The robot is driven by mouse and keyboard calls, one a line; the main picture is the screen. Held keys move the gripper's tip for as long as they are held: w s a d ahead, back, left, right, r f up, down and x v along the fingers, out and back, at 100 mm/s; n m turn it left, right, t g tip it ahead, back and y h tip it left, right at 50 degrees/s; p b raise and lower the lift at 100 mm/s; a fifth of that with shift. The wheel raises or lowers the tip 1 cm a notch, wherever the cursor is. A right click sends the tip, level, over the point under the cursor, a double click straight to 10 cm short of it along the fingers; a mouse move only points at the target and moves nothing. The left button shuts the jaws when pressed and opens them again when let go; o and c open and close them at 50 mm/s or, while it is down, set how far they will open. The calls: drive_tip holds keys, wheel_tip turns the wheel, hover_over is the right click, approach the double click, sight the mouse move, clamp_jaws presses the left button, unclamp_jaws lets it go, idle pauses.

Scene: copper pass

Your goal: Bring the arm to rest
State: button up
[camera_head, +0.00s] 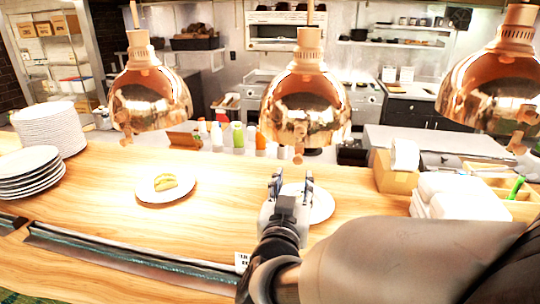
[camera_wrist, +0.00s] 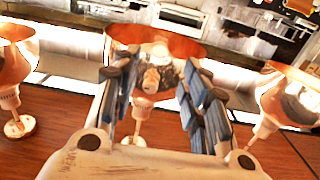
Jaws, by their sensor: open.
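My gripper (camera_head: 291,184) is raised over the wooden counter, in front of a white plate (camera_head: 319,204) that it partly hides in the head view. Its two fingers stand apart with nothing between them. In the wrist view my gripper (camera_wrist: 158,97) also shows open and empty, with copper lamps beyond the fingers. My arm reaches in from the lower right of the head view.
Copper heat lamps (camera_head: 306,103) hang over the wooden counter (camera_head: 110,220). A plate (camera_head: 150,197) with a folded food item (camera_head: 165,182) lies left of my gripper. Plate stacks (camera_head: 50,128) stand far left.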

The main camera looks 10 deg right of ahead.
drive_tip(key=shift+s+a, duration=0.2)
drive_tip(key=shift+s, duration=0.4)
drive_tip(key=s+a+f+n+g+y, duration=0.4)
drive_tip(key=s+g+y, duration=0.2)
drive_tip(key=s+y, duration=0.2)
drive_tip(key=s+d+f+g+h, duration=0.1)
drive_tip(key=s+d+f+g, duration=0.1)
drive_tip(key=s, duration=0.7)
drive_tip(key=s+d+f+g+h, duration=0.1)
drive_tip(key=s+d+f+g, duration=0.2)
drive_tip(key=s, duration=0.6)
drive_tip(key=d+g, duration=0.1)
drive_tip(key=d, duration=0.1)
drive_tip(key=shift+d+g, duration=0.3)
drive_tip(key=shift+w, duration=0.1)
